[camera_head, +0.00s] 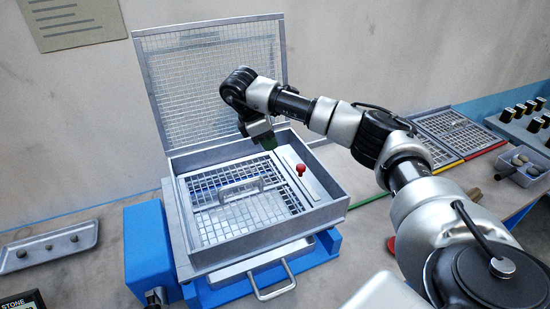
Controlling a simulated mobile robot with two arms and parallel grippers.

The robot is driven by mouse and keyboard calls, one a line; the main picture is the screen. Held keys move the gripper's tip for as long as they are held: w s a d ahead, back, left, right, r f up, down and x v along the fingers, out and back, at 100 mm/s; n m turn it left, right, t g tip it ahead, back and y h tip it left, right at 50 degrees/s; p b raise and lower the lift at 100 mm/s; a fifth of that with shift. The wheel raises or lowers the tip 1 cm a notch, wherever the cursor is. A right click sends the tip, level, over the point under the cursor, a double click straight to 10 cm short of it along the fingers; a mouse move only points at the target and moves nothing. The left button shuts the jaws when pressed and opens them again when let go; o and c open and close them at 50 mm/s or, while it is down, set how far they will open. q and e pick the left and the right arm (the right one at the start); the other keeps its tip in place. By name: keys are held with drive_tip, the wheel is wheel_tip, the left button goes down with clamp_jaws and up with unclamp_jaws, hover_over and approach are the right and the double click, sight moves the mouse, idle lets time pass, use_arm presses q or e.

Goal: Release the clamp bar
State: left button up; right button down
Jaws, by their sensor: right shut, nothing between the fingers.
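The clamp bar (312,180) is a light metal strip along the right side inside the sieve box (240,240). A red knob (301,169) stands on it. The box holds a mesh screen (235,208) with a metal handle (240,190). A mesh lid (215,85) stands raised behind the box. My right gripper (268,146) is above the back of the box, behind and left of the red knob and apart from it. It points down, shut and empty. My left gripper is out of view.
A blue base (147,250) supports the box, with a handled tray (270,280) below its front. A tray with dark stones (50,248) lies at left. Mesh panels (460,130), a bin of stones (525,168) and black-capped vials (520,110) are at right.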

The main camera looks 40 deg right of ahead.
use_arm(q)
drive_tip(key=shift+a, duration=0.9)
use_arm(e)
drive_tip(key=shift+v, duration=1.15)
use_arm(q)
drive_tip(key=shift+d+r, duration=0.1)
use_arm(e)
drive_tip(key=shift+a+r, duration=0.1)
drive_tip(key=shift+a, duration=0.1)
